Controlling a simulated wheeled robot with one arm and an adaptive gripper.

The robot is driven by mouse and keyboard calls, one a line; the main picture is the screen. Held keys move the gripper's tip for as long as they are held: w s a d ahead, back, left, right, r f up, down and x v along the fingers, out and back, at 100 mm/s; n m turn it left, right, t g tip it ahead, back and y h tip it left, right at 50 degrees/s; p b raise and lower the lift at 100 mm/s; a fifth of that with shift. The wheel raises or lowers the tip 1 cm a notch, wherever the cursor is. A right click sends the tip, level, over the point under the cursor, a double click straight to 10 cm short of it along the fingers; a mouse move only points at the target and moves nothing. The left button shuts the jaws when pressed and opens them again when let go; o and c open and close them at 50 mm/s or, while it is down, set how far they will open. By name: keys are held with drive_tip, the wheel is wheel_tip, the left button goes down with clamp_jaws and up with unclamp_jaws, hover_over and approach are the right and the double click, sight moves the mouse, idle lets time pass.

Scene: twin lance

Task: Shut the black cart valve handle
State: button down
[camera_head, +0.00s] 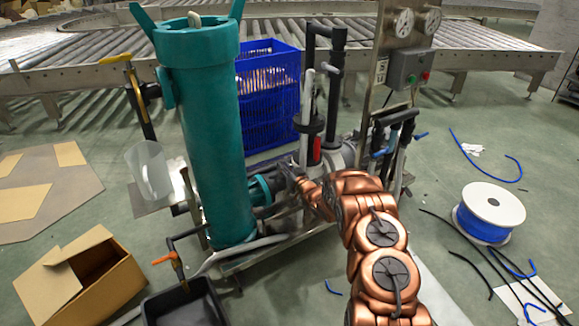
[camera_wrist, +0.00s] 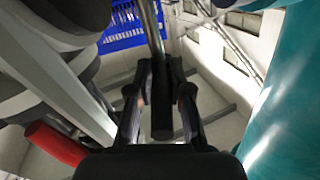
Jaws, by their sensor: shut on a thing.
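My gripper (camera_wrist: 161,82) is shut on a black valve handle (camera_wrist: 162,118) in the wrist view. The handle's thick black end sits between the two dark fingers. A thin grey metal bar (camera_wrist: 152,30) runs up from it toward the top of the view. In the head view my gripper (camera_head: 289,174) reaches in low among the cart's pipes, right of the tall teal cylinder (camera_head: 207,130). The handle cannot be made out clearly there.
The teal cylinder (camera_wrist: 290,110) stands close on the right in the wrist view, with a red part (camera_wrist: 57,143) at lower left. A blue crate (camera_head: 262,110) stands behind the cart. A cardboard box (camera_head: 85,285), black bin (camera_head: 185,305) and cable spool (camera_head: 490,210) lie around.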

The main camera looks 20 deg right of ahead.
drive_tip(key=shift+w+a+r, duration=0.1)
drive_tip(key=shift+a+r, duration=0.05)
drive_tip(key=shift+a, duration=0.1)
drive_tip(key=c, duration=1.1)
unclamp_jaws()
drive_tip(key=shift+d, duration=0.1)
drive_tip(key=shift+d, duration=0.1)
drive_tip(key=shift+s, duration=0.2)
drive_tip(key=shift+s+d, duration=0.3)
drive_tip(key=shift+s, duration=1.6)
drive_tip(key=shift+s+d, duration=0.35)
drive_tip(key=shift+s, duration=1.55)
drive_tip(key=shift+s+d, duration=0.3)
drive_tip(key=shift+s, duration=1.6)
